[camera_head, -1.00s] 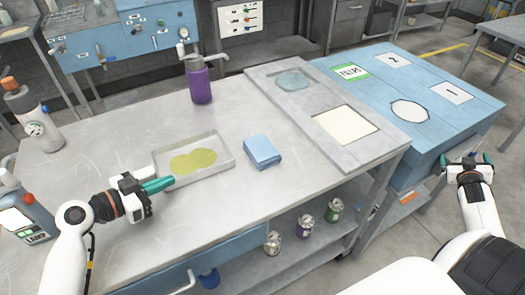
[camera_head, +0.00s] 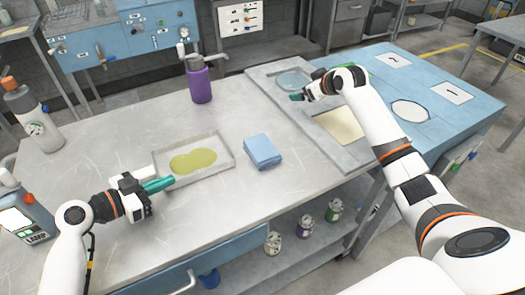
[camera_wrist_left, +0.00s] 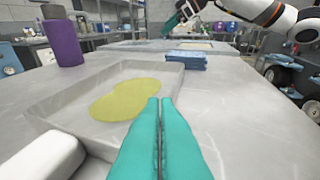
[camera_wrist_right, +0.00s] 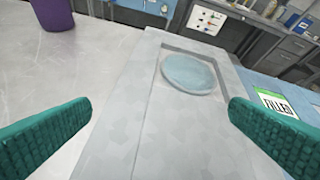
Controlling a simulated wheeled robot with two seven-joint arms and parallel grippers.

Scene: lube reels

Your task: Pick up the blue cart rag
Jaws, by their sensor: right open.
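The blue rag (camera_head: 263,152), a folded light-blue stack, lies on the grey table (camera_head: 110,120), right of the shallow tray. It also shows in the left wrist view (camera_wrist_left: 186,60). My left gripper (camera_head: 160,185) is at the front left edge of the tray; its teal fingers lie together with nothing visible between them in the left wrist view (camera_wrist_left: 160,105). My right gripper (camera_head: 297,97) is above the grey board, beyond and right of the rag. Its fingers are wide apart and empty in the right wrist view (camera_wrist_right: 160,115), where the rag does not show.
The shallow tray (camera_head: 228,147) holds a yellow-green puddle. A purple bottle (camera_head: 200,84) stands behind it. The grey board (camera_head: 270,82) has a recess with a pale blue disc (camera_wrist_right: 188,73) and a cream square (camera_head: 340,125). Bottles stand at the left. Table around the rag is clear.

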